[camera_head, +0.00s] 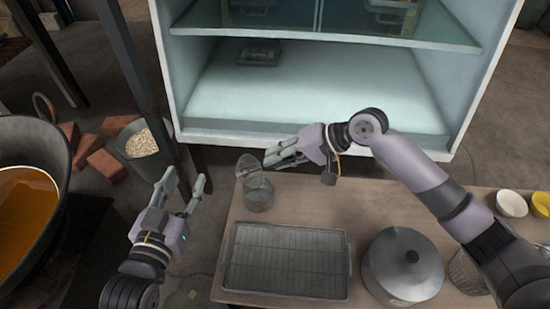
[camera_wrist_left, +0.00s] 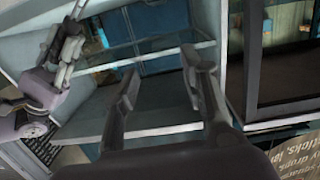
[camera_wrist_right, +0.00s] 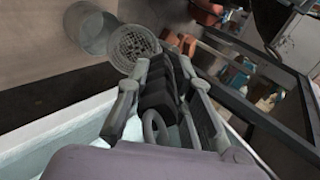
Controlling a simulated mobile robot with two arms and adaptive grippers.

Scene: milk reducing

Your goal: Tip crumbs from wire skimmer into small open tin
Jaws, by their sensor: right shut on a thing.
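The wire skimmer (camera_head: 247,166) is held by my right gripper (camera_head: 270,158), which is shut on its handle. Its round mesh head looks tilted and lies over or beside the mouth of the small open tin (camera_head: 259,198); whether they touch I cannot tell. In the right wrist view the mesh disc (camera_wrist_right: 134,48) overlaps the side of the tin (camera_wrist_right: 91,28). I cannot make out crumbs on the mesh, and the tin's inside is not clear. My left gripper (camera_head: 182,190) is open and empty, left of the table; its spread fingers also show in the left wrist view (camera_wrist_left: 160,80).
The table (camera_head: 222,205) carries a tray with a wire rack (camera_head: 288,262), a lidded pot (camera_head: 403,266) and bowls (camera_head: 511,204) at the right. A shelved cabinet (camera_head: 310,95) stands behind. A bucket of pale bits (camera_head: 141,144) and a vat of amber liquid (camera_head: 25,210) are at left.

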